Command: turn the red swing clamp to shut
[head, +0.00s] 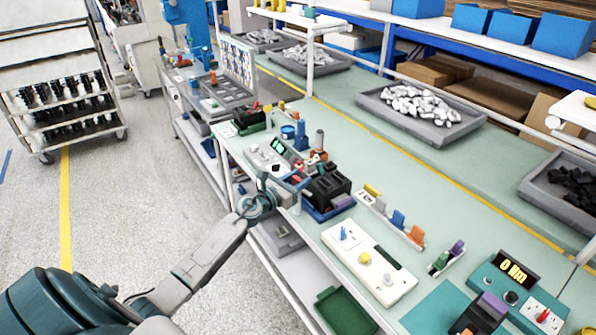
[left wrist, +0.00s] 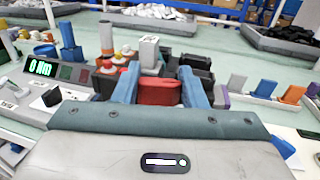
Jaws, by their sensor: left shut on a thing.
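In the left wrist view the red swing clamp (left wrist: 159,92) sits between the two blue fingers of my left gripper (left wrist: 159,85), which is shut on it. The gripper's body hides the clamp's lower part. In the head view my left gripper (head: 287,188) reaches in at the near edge of the bench, beside a black block (head: 328,184) in a blue fixture (head: 330,211). The clamp cannot be told apart clearly there. Black parts also show behind the fingers in the left wrist view. My right gripper is not in view.
Left of the fixture is a grey meter with a green display (left wrist: 40,68). Red and yellow buttons (left wrist: 118,58) and a grey post stand close by. A white panel (head: 368,262) and a teal meter (head: 520,290) lie to the right.

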